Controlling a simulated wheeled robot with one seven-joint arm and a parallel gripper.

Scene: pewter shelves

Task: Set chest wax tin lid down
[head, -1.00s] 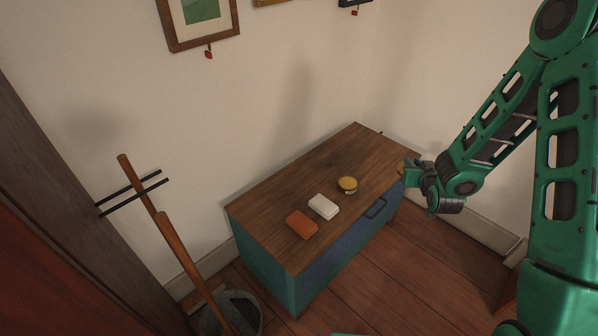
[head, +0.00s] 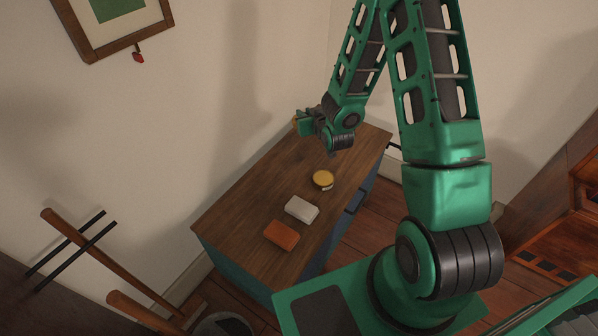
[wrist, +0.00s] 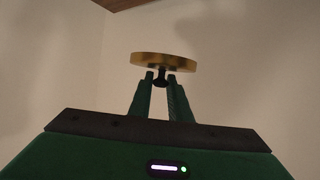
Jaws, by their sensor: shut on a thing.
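My gripper (head: 304,123) is shut on the wax tin lid, a flat gold disc (wrist: 165,61). In the wrist view the fingertips close on a small dark knob or stem at the lid's near side. In the head view only a sliver of the lid shows at the gripper's far tip. The gripper is over or near the back end of the wooden-topped chest (head: 245,205); its height above the top is hard to tell. The round tin (head: 322,179) with yellow wax stands on the chest top, apart from the gripper.
A white block (head: 301,210) and an orange-brown block (head: 281,235) lie in a row with the tin. The chest top to their left and behind is bare. The wall is close behind. Wooden handles (head: 100,260) and a bucket (head: 222,325) stand at the lower left.

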